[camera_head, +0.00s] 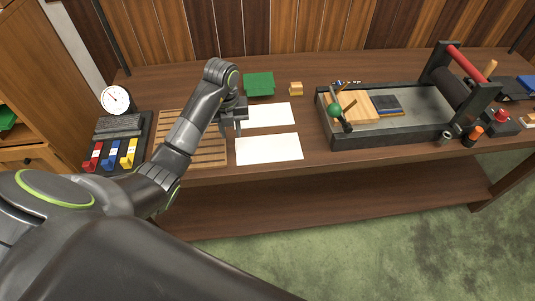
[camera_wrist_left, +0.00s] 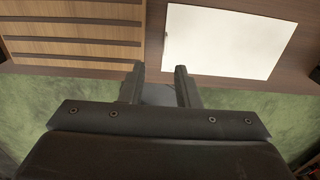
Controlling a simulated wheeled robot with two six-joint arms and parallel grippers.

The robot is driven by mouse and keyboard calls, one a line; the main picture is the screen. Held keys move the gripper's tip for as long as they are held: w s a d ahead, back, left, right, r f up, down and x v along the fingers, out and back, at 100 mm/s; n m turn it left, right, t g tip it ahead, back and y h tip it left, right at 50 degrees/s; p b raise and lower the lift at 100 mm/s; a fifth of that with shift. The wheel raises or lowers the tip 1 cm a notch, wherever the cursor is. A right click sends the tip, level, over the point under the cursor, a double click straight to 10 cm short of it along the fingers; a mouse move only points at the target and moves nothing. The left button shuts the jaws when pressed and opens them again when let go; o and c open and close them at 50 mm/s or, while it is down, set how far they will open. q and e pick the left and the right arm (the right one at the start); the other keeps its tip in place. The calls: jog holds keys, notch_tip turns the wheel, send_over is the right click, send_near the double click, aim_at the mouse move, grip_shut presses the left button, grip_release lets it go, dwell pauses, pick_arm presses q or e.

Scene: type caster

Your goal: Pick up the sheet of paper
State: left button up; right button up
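A white sheet of paper (camera_head: 268,149) lies flat near the front edge of the table. A second white sheet (camera_head: 270,115) lies behind it, partly hidden by my left gripper. My left gripper (camera_head: 230,131) points down between the slatted wooden rack and the sheets, at the sheets' left side. In the left wrist view, the left gripper (camera_wrist_left: 159,72) has its fingers apart with nothing between them. One white sheet (camera_wrist_left: 228,42) shows there beyond and to the right of the fingers. My right gripper is not in view.
The slatted wooden rack (camera_head: 203,153) is left of the sheets. A press with a black bed (camera_head: 375,137) stands to the right. A dial scale (camera_head: 117,99) is far left.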

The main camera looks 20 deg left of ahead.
aim_at(255, 150)
pick_arm(q)
notch_tip(255, 150, down, 3)
jog(key=shift+r+b, duration=0.1)
jog(key=shift+b, duration=0.95)
jog(key=shift+d+f+b, duration=0.1)
jog(key=shift+f+b, duration=0.25)
jog(key=shift+f, duration=0.25)
jog(key=f, duration=0.2)
jog(key=f+p, duration=0.1)
jog(key=shift+w+d, duration=0.25)
jog(key=shift+f, duration=0.55)
grip_shut()
